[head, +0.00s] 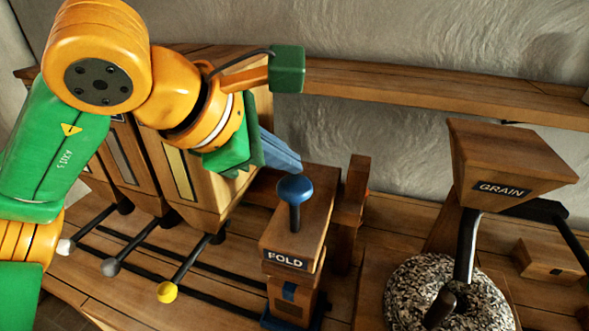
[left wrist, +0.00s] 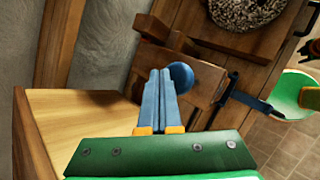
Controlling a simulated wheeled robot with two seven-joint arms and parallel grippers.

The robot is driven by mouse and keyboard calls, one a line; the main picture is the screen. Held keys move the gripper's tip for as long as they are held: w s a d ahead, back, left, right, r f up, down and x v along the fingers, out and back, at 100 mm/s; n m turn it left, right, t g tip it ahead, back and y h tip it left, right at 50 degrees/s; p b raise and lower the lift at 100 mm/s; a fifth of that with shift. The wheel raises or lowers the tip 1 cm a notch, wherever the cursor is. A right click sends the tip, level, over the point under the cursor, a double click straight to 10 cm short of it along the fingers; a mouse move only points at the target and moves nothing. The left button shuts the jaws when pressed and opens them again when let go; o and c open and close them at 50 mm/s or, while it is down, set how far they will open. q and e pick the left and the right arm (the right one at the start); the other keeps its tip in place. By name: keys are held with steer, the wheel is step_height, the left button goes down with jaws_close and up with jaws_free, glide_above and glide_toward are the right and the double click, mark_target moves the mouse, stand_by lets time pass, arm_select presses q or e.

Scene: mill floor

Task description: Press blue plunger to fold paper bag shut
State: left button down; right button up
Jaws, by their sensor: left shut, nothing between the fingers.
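The blue plunger (head: 295,190) has a round knob on a dark stem. It stands upright on top of the wooden post marked FOLD (head: 288,262). In the left wrist view the blue knob (left wrist: 181,77) shows just beside and beyond my fingertips. My left gripper (head: 290,165) has blue fingers pressed together with nothing between them. In the head view it is up and left of the knob, pointing down to the right. Its fingers also show in the left wrist view (left wrist: 161,72). I cannot make out a paper bag in either view.
Wooden bins (head: 180,175) with black levers stand at the left; one lever ends in a yellow knob (head: 167,292). At the right are the GRAIN hopper (head: 505,165) and a speckled millstone (head: 400,290). A wooden post (head: 352,195) stands behind the FOLD post.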

arm_select(q)
steer(key=shift+r, duration=0.2)
step_height(320, 180, up, 5)
steer(key=p, duration=0.4)
steer(key=shift+f, duration=0.1)
stand_by(0.4)
stand_by(0.3)
